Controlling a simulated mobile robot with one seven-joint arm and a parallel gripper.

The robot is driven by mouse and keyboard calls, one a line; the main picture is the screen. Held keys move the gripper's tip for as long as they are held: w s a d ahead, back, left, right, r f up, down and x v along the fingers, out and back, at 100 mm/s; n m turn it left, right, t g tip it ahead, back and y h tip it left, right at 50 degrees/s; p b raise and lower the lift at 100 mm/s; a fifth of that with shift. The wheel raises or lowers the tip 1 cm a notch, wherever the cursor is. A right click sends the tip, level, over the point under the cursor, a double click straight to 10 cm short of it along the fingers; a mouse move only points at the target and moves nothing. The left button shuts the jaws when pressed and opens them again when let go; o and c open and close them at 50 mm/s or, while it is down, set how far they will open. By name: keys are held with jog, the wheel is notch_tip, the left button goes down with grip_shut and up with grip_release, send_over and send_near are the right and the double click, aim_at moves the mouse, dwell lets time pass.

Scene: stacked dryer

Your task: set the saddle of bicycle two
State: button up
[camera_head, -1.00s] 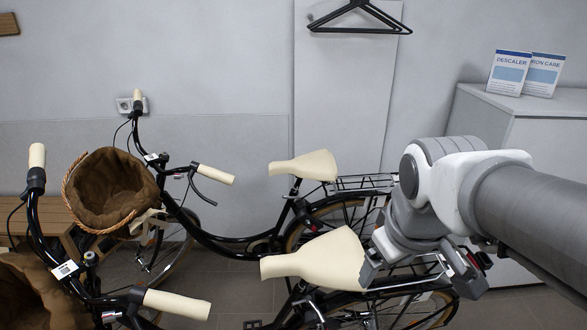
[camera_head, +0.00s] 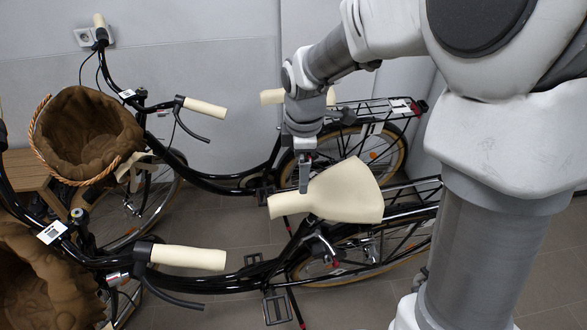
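Two black bicycles with cream saddles stand side by side; I cannot tell which one is bicycle two. The near saddle (camera_head: 340,192) sits on the near bicycle's frame, its narrow nose pointing left and its wide end right. The far saddle (camera_head: 271,97) is partly hidden behind my arm. My gripper (camera_head: 304,188) points down at the far edge of the near saddle, close to its nose. Its fingers are seen edge-on, so their opening and any contact with the saddle are unclear.
A brown basket (camera_head: 88,130) hangs at the far bicycle's front. Cream handlebar grips (camera_head: 188,257) reach out at the left. A rear rack (camera_head: 375,110) lies behind the far saddle. A wall closes the back. My arm covers much of the right side.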

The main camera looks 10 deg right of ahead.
aim_at(309, 192)
jog(key=f+b, duration=0.1)
jog(key=f, duration=0.4)
jog(key=w+f+b, duration=0.1)
jog(key=f, duration=0.4)
jog(key=w+f, duration=0.1)
jog(key=f, duration=0.5)
jog(key=shift+w+d+f+b, duration=0.1)
jog(key=shift+w+b, duration=0.15)
jog(key=shift+b, duration=0.15)
jog(key=c, duration=1.5)
jog(key=o, duration=1.3)
jog(key=c, duration=1)
jog(key=shift+s+d+r+p, duration=0.1)
jog(key=shift+d+r+p, duration=0.25)
jog(key=shift+r+p, duration=0.65)
jog(key=shift+s+d+r+p, duration=0.1)
jog(key=shift+d+r+p, duration=0.2)
jog(key=shift+r+p, duration=0.6)
jog(key=shift+s+d+r+p, duration=0.1)
jog(key=shift+d+r+p, duration=0.25)
jog(key=shift+r+p, duration=0.65)
jog(key=shift+r+b, duration=0.15)
jog(key=shift+b, duration=0.15)
